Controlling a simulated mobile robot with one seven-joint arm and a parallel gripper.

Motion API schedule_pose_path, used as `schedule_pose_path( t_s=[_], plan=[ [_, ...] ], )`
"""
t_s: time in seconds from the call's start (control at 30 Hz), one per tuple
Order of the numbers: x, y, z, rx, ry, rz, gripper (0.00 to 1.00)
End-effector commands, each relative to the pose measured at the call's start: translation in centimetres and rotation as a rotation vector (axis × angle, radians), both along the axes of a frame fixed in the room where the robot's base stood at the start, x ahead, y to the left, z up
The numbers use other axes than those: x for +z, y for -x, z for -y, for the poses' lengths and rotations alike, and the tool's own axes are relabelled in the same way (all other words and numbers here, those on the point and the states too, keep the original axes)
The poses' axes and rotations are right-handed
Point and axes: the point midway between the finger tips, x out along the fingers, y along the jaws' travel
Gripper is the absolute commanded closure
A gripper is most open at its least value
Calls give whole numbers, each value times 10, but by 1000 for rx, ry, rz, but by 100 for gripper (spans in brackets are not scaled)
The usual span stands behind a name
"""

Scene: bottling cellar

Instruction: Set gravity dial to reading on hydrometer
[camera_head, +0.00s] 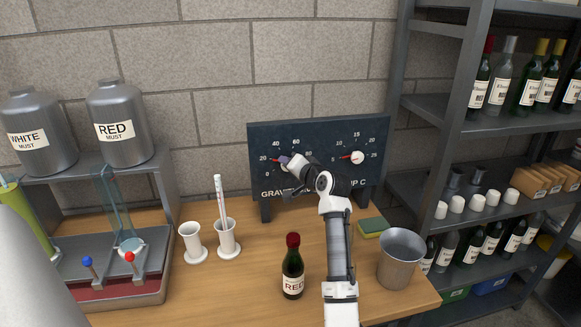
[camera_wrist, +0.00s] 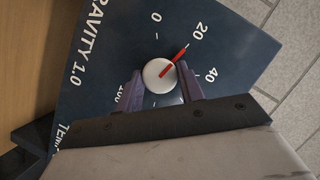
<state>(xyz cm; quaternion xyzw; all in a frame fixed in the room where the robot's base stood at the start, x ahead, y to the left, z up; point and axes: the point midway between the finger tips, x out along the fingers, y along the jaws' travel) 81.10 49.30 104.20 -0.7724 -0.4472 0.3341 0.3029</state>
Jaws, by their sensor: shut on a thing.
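The gravity dial is a white knob (camera_wrist: 157,78) with a red pointer on the dark panel (camera_head: 320,135). In the wrist view its pointer aims at about the 20 mark. My gripper (camera_head: 287,161) is at this dial, its purple fingers shut on opposite sides of the knob; the fingers (camera_wrist: 162,88) also show in the wrist view. In the head view the gripper hides most of the knob. The hydrometer (camera_head: 220,196) stands upright in a white cylinder (camera_head: 228,241) on the bench; its scale is too small to read.
The temperature dial (camera_head: 357,157) is right of the gravity dial. On the bench are an empty white cylinder (camera_head: 193,244), a red-labelled bottle (camera_head: 292,276), a metal cup (camera_head: 400,260) and a sponge (camera_head: 373,228). The must tanks' stand (camera_head: 150,250) is at left, bottle shelves (camera_head: 435,108) at right.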

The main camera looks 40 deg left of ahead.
Motion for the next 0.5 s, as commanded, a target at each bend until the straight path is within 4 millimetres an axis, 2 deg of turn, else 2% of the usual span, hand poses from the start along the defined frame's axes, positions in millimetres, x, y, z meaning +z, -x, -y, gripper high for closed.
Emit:
schedule_pose_path(
  t_s=[0.03,0.07,0.2,0.5],
  plan=[
    [-1,0,0,0,1,-1,85],
    [-1,0,0,0,2,-1,61],
    [-1,0,0,0,1,-1,43],
    [0,0,1,0,1,1,41]
  ],
)
